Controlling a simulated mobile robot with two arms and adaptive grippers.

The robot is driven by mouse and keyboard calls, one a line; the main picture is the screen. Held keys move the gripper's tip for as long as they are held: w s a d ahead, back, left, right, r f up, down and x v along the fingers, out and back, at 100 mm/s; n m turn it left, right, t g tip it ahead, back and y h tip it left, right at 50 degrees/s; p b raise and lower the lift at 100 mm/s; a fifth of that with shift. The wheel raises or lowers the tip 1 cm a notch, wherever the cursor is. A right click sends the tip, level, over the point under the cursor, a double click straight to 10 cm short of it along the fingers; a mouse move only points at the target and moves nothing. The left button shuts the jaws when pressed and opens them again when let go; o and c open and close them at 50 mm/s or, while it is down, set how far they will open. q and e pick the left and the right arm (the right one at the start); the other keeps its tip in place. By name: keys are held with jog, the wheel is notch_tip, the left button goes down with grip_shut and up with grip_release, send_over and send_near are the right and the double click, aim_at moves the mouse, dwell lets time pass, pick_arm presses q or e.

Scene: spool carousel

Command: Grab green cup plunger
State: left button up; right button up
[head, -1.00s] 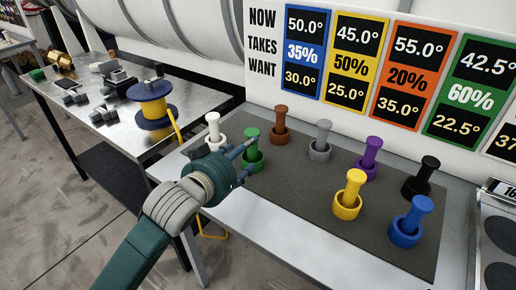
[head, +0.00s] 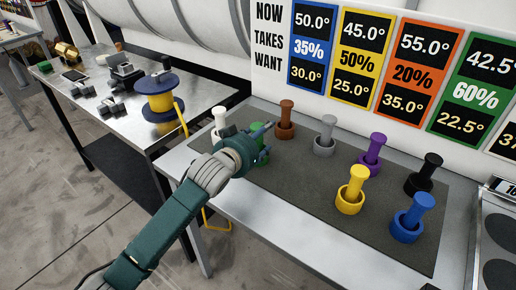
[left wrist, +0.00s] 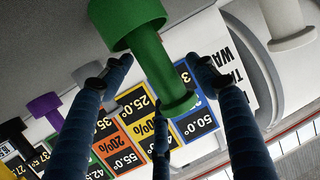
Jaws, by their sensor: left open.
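The green cup plunger (left wrist: 155,55) fills the middle of the left wrist view, which is upside down, its shaft and round knob pointing toward the fingers. In the head view the green cup (head: 263,158) is mostly hidden behind my left gripper (head: 265,140). My left gripper also shows in the left wrist view (left wrist: 165,85); its dark blue fingers are open and spread around the plunger's shaft, with visible gaps and no clear grip. My right gripper is in neither view.
A white cup plunger (head: 219,122) stands just left of the green one, a brown one (head: 286,120) behind to the right. Grey, purple, yellow, black and blue ones stand farther right on the dark mat (head: 300,205). A yellow spool (head: 160,98) is on the left table.

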pick_arm(q)
jog(key=shift+s, duration=0.1)
grip_shut()
dwell(0.3)
